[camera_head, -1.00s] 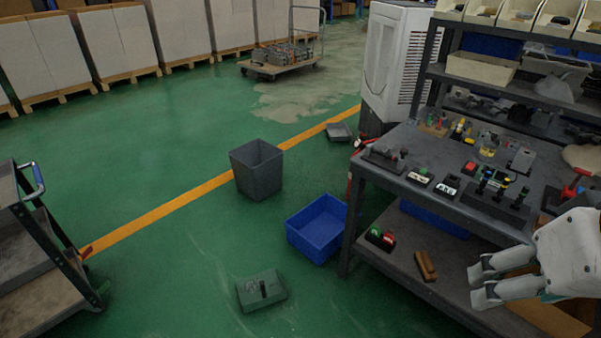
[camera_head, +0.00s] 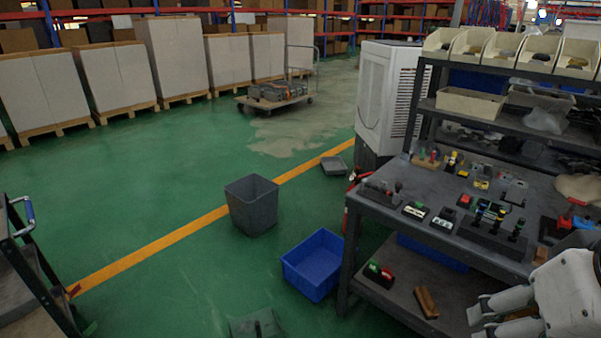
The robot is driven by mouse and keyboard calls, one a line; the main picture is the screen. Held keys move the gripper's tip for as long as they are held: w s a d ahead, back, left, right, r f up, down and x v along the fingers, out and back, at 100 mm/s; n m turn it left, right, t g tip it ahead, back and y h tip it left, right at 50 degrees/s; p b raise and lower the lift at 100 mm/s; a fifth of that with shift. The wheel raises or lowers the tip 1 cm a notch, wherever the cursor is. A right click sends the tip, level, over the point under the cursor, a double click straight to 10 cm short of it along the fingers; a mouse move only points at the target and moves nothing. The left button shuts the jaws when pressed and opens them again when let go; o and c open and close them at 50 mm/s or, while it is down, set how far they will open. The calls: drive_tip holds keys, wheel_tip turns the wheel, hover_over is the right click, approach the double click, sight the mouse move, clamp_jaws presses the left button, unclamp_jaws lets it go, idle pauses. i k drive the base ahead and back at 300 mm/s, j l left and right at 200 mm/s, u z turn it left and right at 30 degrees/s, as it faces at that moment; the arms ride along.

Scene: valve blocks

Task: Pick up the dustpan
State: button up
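A small grey, shallow pan-like object (camera_head: 334,166) lies on the green floor beside the white cabinet; it looks like the dustpan, though its handle is not clear. A grey-green tray-like object (camera_head: 257,326) with an upright dark piece lies at the bottom edge, partly cut off; I cannot tell whether it is a dustpan. My gripper (camera_head: 478,325) is at the lower right, in front of the workbench, partly cut off by the bottom edge. Its fingers are apart and nothing shows between them. It is far from both floor objects.
A grey bin (camera_head: 252,207) and a blue crate (camera_head: 314,266) stand on the floor left of the workbench (camera_head: 440,190). A red fire extinguisher (camera_head: 352,185) stands near the bench corner. A cart (camera_head: 30,290) is at the left. Open green floor lies between.

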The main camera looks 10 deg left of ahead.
sight(267, 325)
drive_tip(key=i+j, duration=0.15)
drive_tip(key=j, duration=0.25)
drive_tip(key=i+j, duration=0.15)
drive_tip(key=j, duration=0.25)
drive_tip(key=i+j, duration=0.15)
drive_tip(key=j, duration=0.2)
drive_tip(key=i+j, duration=0.15)
drive_tip(key=j, duration=0.25)
drive_tip(key=i+j, duration=0.15)
drive_tip(key=j, duration=0.25)
drive_tip(key=i+j, duration=0.15)
drive_tip(key=j, duration=0.25)
drive_tip(key=u, duration=0.05)
